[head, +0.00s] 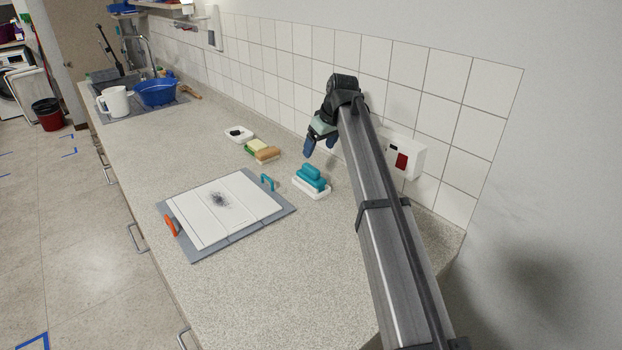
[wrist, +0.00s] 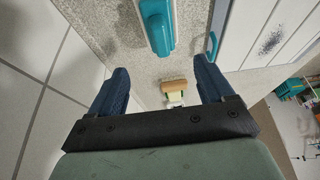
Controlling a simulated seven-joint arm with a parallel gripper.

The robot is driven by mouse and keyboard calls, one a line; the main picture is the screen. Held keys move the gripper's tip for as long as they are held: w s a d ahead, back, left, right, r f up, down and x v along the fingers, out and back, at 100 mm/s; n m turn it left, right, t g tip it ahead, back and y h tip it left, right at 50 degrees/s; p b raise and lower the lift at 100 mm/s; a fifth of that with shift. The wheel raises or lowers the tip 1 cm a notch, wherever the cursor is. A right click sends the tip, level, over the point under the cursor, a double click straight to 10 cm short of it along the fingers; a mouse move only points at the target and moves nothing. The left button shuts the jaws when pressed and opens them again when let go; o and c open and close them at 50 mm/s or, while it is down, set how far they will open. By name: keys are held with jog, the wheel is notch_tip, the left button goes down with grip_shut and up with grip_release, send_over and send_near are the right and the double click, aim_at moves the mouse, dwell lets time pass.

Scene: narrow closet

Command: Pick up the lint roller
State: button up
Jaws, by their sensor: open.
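A teal piece, which looks like the lint roller (head: 311,174), rests in a white tray (head: 314,192) on the counter near the wall. In the wrist view the teal piece (wrist: 157,24) is at the top middle, beyond the fingertips. My gripper (head: 320,146) hangs above the counter, behind the tray and near the tiles. In the wrist view its two blue fingers (wrist: 160,68) are spread apart with nothing between them. The gripper does not touch the teal piece.
A grey board (head: 188,252) with a white panel, dark lint patch and orange and teal clips lies in front. A brush-like block (head: 266,154) and a small white dish (head: 239,134) lie to the left. A wall socket box (head: 404,158) is right of the gripper.

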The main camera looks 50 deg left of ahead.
aim_at(311, 167)
jog(key=x, duration=1.2)
jog(key=shift+s+f, duration=0.15)
jog(key=shift+f, duration=0.05)
jog(key=shift+c, duration=0.5)
jog(key=c, duration=1.1)
jog(key=shift+r, duration=0.1)
notch_tip(311, 167, up, 10)
jog(key=shift+f, duration=0.1)
